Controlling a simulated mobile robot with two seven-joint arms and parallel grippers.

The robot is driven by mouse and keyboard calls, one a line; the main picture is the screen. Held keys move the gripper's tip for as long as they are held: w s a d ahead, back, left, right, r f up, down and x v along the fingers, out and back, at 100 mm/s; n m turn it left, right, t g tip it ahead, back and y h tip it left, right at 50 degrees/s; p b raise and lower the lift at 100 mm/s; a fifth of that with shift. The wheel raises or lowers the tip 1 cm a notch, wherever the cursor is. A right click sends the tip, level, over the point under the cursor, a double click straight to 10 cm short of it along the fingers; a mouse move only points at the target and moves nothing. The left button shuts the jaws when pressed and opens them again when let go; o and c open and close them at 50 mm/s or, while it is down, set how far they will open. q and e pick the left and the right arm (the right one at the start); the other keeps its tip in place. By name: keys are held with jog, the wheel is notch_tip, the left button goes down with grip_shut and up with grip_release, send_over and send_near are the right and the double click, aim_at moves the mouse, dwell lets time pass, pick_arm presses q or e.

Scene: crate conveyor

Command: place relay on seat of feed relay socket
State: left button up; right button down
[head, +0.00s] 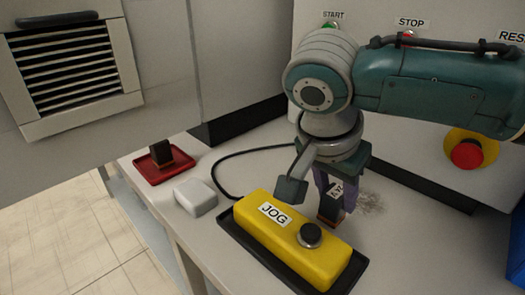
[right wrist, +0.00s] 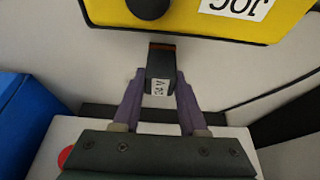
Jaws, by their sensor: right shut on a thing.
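My right gripper (head: 335,192) is shut on a black relay (head: 330,208) with an orange-brown end and a white label. In the right wrist view the relay (right wrist: 161,66) sits between the purple fingers (right wrist: 160,82), and its label reads 24 V. In the head view it is low over the grey table, just behind the yellow JOG box; I cannot tell whether it touches the table. Another dark block with an orange-brown base (head: 162,152) stands on a red tray (head: 153,172) at the left. I cannot make out a feed relay socket. My left gripper is not in view.
The yellow JOG box (head: 272,228) with a black button lies in a black tray (head: 235,240). A white block (head: 195,197) and a black cable (head: 225,158) are to its left. A panel with START, STOP and a red emergency button (head: 467,153) stands behind. A blue bin (head: 516,250) is at the right.

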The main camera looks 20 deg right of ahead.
jog(key=shift+f, duration=0.1)
jog(key=c, duration=0.8)
grip_release()
jog(key=shift+c, duration=0.2)
jog(key=o, duration=0.4)
